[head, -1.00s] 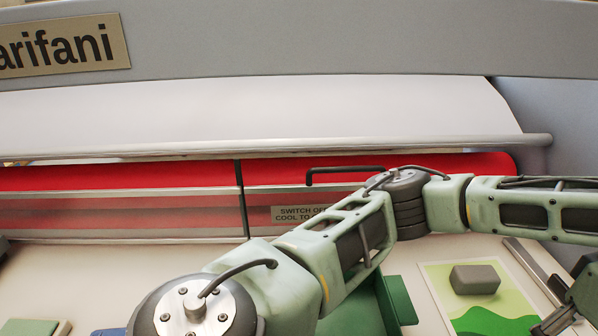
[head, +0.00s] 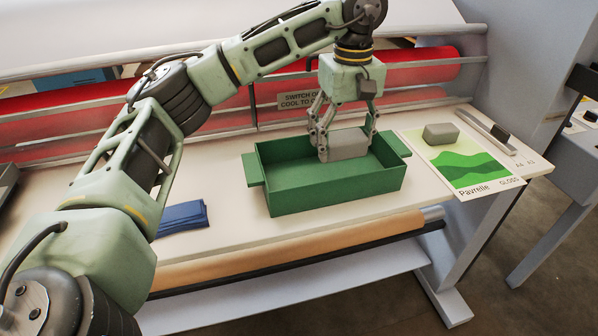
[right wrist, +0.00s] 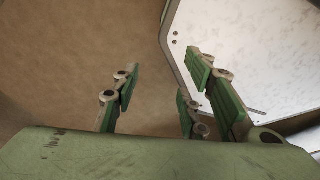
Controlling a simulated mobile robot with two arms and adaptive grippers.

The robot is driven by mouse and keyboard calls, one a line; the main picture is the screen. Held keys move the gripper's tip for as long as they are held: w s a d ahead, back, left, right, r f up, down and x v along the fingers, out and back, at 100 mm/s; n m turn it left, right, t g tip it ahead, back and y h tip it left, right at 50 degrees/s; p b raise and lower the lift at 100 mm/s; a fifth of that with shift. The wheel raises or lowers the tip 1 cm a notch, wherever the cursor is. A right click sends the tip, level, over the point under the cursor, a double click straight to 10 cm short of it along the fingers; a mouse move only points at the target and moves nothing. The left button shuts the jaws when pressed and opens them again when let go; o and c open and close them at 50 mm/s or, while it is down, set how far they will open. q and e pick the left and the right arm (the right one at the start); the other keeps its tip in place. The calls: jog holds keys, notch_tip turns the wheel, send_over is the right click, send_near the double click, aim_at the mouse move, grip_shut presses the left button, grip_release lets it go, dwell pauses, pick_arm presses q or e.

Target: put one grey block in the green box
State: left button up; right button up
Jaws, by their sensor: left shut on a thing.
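My left gripper (head: 344,132) points down over the green box (head: 340,200) in the head view. It is shut on a grey block (head: 348,145), held at the back part of the box's opening. Whether the block touches the box floor cannot be told. The green box is open-topped with a side handle at each end. A second grey block (head: 441,133) lies on the poster right of the box. My right gripper (right wrist: 155,100) shows in the right wrist view, its fingers apart with nothing between them.
A folded blue cloth (head: 182,218) lies left of the box. The poster (head: 468,170) with green hills lies at the table's right. The laminator's red roller (head: 420,68) runs behind. Bare tabletop (head: 225,165) lies left of the box.

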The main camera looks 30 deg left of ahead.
pick_arm(q)
jog(key=p, duration=0.2)
send_over(297, 182)
jog(key=f, duration=0.4)
jog(key=shift+w+d+f, duration=0.1)
jog(key=shift+d+f, duration=0.25)
jog(key=shift+f, duration=0.05)
jog(key=shift+a+f, duration=0.2)
jog(key=shift+a, duration=0.05)
notch_tip(297, 182, down, 4)
jog(key=shift+r+p, duration=0.25)
jog(key=shift+p, duration=0.55)
jog(key=shift+a+f, duration=0.1)
jog(key=shift+f, duration=0.45)
jog(key=o, duration=1.3)
jog(key=shift+c, duration=0.2)
jog(key=shift+o, duration=0.8)
pick_arm(e)
jog(key=r, duration=0.1)
jog(key=s+r, duration=0.1)
jog(key=r, duration=0.1)
jog(key=shift+s+d+r, duration=0.1)
jog(key=shift+s+r, duration=0.05)
jog(key=shift+r, duration=0.15)
